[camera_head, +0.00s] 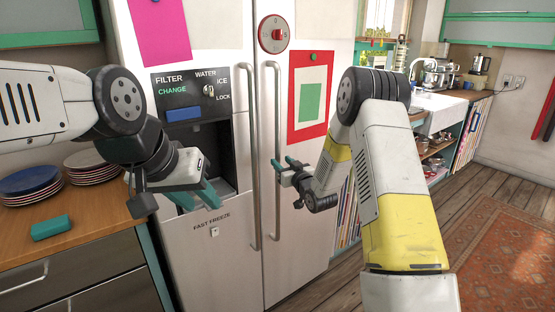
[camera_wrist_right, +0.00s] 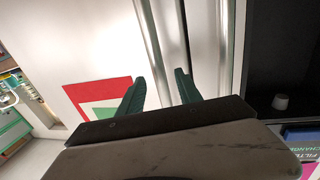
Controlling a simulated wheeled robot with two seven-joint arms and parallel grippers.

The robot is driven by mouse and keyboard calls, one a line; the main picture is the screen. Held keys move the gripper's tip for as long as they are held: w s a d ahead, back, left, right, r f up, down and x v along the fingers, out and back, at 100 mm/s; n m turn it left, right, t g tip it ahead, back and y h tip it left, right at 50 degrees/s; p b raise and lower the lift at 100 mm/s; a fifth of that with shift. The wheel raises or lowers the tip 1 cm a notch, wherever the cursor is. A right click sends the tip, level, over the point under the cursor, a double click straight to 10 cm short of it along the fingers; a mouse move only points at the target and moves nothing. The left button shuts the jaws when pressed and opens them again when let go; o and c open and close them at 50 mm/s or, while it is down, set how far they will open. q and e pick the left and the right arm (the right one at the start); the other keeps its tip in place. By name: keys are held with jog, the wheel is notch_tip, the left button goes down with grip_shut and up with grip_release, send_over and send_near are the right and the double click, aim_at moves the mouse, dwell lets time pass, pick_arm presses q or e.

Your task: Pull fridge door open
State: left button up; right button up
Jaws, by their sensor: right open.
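The fridge (camera_head: 225,255) is a tall pale steel double-door unit, with both doors shut. The left door has a dark dispenser panel and a long vertical handle (camera_head: 252,150). The right door has its own vertical handle (camera_head: 275,120) beside the seam. My right gripper (camera_head: 284,166) is at the right door's handle, open. In the right wrist view, that handle (camera_wrist_right: 147,30) runs down between the two green fingers (camera_wrist_right: 160,80); I cannot tell whether they touch it. My left gripper (camera_head: 202,194) is in front of the dispenser, fingers apart and empty.
A wooden counter with stacked plates (camera_head: 90,165) and a teal block (camera_head: 51,227) is at the left. A red-framed picture (camera_head: 308,100) and a round red dial (camera_head: 274,34) are on the right door. Wood floor and a rug (camera_head: 505,240) lie at the right.

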aim_at(279, 159)
jog(key=shift+x, duration=2.15)
grip_shut()
